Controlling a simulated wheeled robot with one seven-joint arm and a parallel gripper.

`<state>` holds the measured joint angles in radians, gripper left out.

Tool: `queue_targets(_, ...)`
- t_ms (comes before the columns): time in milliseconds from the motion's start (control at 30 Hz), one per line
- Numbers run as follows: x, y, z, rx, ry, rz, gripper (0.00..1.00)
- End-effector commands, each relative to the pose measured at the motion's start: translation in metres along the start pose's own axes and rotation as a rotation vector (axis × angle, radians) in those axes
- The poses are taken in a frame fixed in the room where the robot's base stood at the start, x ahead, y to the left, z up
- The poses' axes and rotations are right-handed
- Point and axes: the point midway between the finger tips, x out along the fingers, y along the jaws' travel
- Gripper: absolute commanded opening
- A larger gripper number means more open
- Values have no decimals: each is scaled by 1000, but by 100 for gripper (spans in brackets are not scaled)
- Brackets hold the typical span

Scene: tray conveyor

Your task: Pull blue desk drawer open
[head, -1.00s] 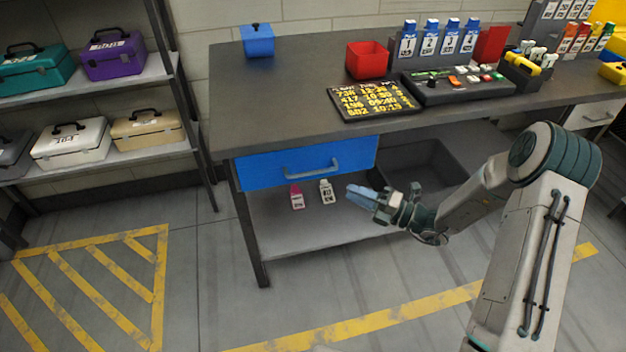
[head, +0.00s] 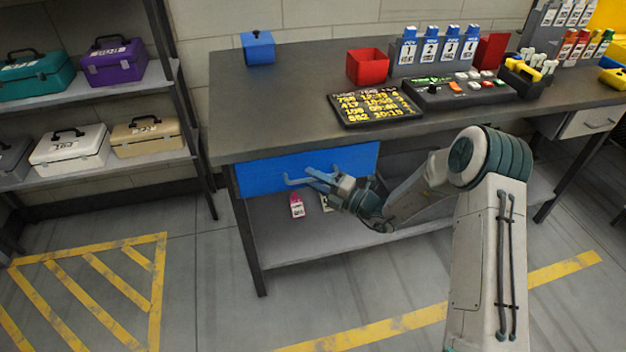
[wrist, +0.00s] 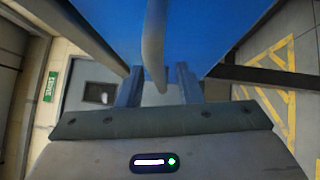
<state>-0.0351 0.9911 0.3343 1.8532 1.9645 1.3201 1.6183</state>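The blue drawer (head: 258,177) sits under the left part of the dark desk top and looks shut, flush with the desk front. Its grey bar handle (head: 294,181) is partly hidden by my gripper (head: 319,178), which is at the handle's right half. In the wrist view the blue drawer front (wrist: 225,30) fills the top. The handle (wrist: 154,45) comes down between the two fingers of my gripper (wrist: 160,85). The fingers are apart, one on each side of the handle, with a gap visible on both sides.
The desk top (head: 285,110) holds a blue box (head: 258,48), a red bin (head: 367,67) and a dark display board (head: 376,107). A pink-labelled bottle (head: 297,206) stands on the lower shelf (head: 300,240) under the drawer. A case rack (head: 150,143) stands left.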

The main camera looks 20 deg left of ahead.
Motion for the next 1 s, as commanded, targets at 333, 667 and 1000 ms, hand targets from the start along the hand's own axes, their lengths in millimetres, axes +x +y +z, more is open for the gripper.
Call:
queue_targets(333,7,0,0,0,1,-1,32)
queue_targets(667,6,0,0,0,1,0,0)
queue_targets(1000,-12,6,-8,5,-2,-2,0)
